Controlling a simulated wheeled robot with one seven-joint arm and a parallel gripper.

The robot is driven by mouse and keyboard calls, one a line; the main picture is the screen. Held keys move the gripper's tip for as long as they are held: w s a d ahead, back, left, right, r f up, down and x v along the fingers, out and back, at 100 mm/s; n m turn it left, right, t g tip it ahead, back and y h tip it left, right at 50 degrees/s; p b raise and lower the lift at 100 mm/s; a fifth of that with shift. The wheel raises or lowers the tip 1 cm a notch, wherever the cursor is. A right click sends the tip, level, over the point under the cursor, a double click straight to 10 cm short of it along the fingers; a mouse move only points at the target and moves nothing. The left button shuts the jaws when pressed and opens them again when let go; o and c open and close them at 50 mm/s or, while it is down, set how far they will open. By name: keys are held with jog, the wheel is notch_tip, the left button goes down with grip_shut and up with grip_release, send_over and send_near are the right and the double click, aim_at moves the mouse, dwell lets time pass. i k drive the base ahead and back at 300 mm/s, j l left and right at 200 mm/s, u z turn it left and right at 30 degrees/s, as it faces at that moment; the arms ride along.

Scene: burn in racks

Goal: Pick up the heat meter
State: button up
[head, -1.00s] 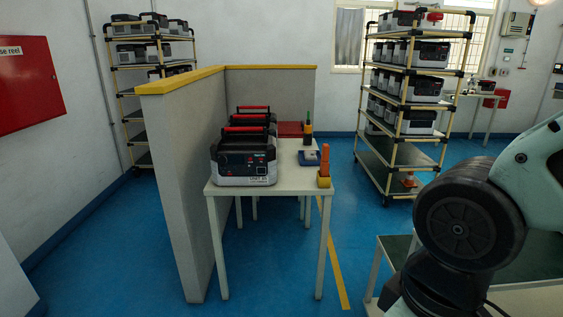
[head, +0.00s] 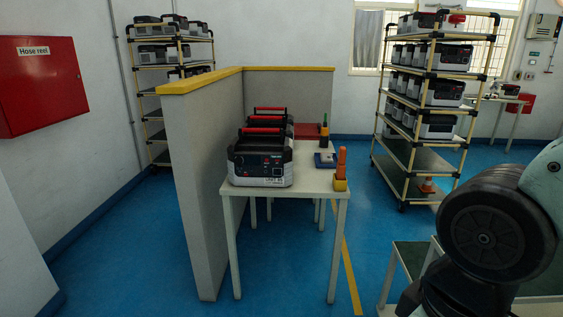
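No thing in view is labelled as a heat meter, and I cannot tell for sure which one it is. On the white table (head: 312,185), an orange upright handheld piece (head: 341,162) stands in a small yellow holder (head: 340,184) at the near right corner. Behind it lies a low blue and grey item (head: 325,160). My gripper is outside the picture; only links of my arm show at the lower right, well apart from the table.
Several black and grey units with red handles (head: 262,165) line the table's left side. A partition with a yellow top (head: 195,180) borders the table on the left. A loaded rack (head: 414,155) stands at the back right. Blue floor is clear in front of the table.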

aim_at(340, 168)
jog(key=i+j+u, duration=0.1)
jog(key=i+u, duration=0.35)
jog(key=i, duration=2.1)
